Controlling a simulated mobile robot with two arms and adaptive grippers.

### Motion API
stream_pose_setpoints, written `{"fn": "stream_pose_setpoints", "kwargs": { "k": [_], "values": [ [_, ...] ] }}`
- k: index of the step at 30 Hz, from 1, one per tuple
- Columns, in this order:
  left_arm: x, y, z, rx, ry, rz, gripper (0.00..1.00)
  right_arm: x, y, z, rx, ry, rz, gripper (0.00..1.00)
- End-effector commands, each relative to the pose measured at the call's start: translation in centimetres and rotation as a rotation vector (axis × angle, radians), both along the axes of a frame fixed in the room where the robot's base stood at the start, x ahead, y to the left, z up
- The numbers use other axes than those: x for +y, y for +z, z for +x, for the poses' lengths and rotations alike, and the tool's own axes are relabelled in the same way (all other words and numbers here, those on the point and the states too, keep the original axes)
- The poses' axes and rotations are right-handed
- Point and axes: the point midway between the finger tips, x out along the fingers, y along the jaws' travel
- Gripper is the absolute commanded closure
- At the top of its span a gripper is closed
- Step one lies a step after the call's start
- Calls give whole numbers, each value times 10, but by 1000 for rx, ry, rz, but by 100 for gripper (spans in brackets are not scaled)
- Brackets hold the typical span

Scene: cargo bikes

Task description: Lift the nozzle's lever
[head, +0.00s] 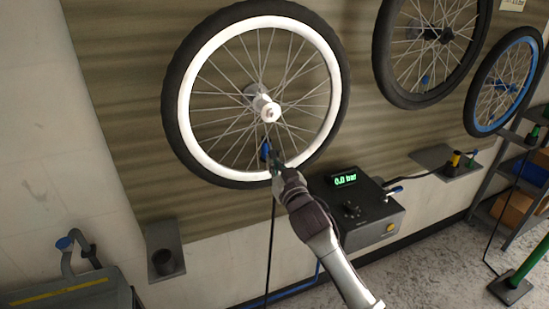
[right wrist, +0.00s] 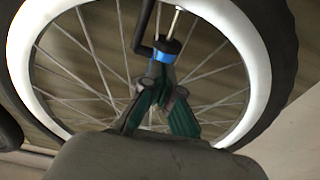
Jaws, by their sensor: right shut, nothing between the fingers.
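The nozzle (head: 265,150) is a small blue and black piece at the lower inner side of the white-rimmed wheel (head: 185,95). In the right wrist view, the nozzle (right wrist: 171,46) shows a black head and a blue band below a thin metal stem. A bent black bar, which looks like its lever (right wrist: 145,28), runs alongside the stem. My right gripper (head: 275,161) is shut and empty just below the nozzle. Its green-padded fingertips (right wrist: 161,82) meet close under the blue band; I cannot tell whether they touch it. My left gripper is not in view.
A black pump box (head: 365,215) reading 0.0 bar stands right of my right arm. A dark hose (head: 271,235) hangs below the wheel. Two more wheels hang to the right, one with a blue rim (head: 487,120). A small grey holder (head: 165,262) is at lower left.

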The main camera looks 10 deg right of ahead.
Motion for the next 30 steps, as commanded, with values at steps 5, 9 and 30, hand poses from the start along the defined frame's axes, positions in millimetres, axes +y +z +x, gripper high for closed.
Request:
{"fn": "stream_pose_setpoints", "kwargs": {
  "k": [5, 9, 30],
  "values": [
    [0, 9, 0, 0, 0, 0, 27, 0, 11, 0, -3, 0, 2, 100],
    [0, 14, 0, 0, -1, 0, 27, 0, 17, 0, -3, 0, 2, 100],
    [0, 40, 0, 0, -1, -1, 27, 0, 44, 0, -2, 0, 1, 100]
  ]
}}
